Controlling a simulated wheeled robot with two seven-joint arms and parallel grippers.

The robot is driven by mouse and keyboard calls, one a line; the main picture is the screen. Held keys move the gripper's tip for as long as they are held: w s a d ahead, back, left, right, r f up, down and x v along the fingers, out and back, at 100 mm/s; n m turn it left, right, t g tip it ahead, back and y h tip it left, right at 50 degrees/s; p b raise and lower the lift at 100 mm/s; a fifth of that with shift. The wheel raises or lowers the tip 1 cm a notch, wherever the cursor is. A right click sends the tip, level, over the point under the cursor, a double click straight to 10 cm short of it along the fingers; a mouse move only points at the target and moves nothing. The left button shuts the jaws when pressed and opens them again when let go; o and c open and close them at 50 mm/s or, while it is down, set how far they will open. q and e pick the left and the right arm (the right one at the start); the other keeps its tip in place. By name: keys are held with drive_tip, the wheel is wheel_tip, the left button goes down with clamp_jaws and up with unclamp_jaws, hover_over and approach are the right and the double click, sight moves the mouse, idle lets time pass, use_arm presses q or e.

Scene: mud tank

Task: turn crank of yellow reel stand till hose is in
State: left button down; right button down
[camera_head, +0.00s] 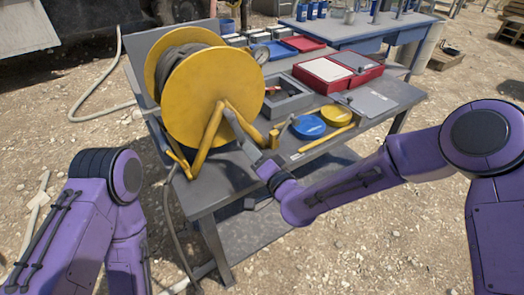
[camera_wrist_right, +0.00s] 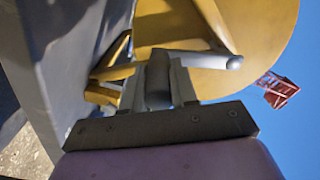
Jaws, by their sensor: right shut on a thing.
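The yellow reel stand (camera_head: 215,92) is on the left end of the grey worktable, with dark hose (camera_head: 186,62) wound between its two discs. In the head view my right gripper (camera_head: 250,150) is in front of the near disc, low by the yellow stand leg. In the right wrist view the gripper (camera_wrist_right: 158,82) is shut on a dark grey crank handle (camera_wrist_right: 158,68). The yellow disc (camera_wrist_right: 270,28) stands close behind, and a round silver end (camera_wrist_right: 234,62) shows beside the fingers. My left arm is at lower left; its gripper is out of view.
The worktable (camera_head: 232,185) also holds a grey tray (camera_head: 285,100), a red case (camera_head: 325,72), a blue lid (camera_head: 308,126) and a yellow lid (camera_head: 337,114). A pale hose (camera_head: 108,75) runs over the ground at left. Another table (camera_head: 350,30) stands behind.

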drive_tip(key=shift+s+a+f+m+b, duration=0.45)
drive_tip(key=shift+a+m, duration=0.25)
drive_tip(key=shift+m, duration=0.2)
drive_tip(key=a+m, duration=0.1)
drive_tip(key=s+a+m+b, duration=0.1)
drive_tip(key=shift+s+m, duration=0.2)
drive_tip(key=shift+m, duration=0.2)
drive_tip(key=s+a+r+m+b, duration=0.2)
drive_tip(key=s+a+r+m, duration=0.2)
drive_tip(key=m, duration=0.7)
drive_tip(key=shift+s+a+r+m, duration=0.15)
drive_tip(key=shift+a+r+m, duration=0.15)
drive_tip(key=shift+a+r, duration=0.8)
drive_tip(key=shift+a, duration=0.15)
drive_tip(key=c, duration=0.9)
unclamp_jaws()
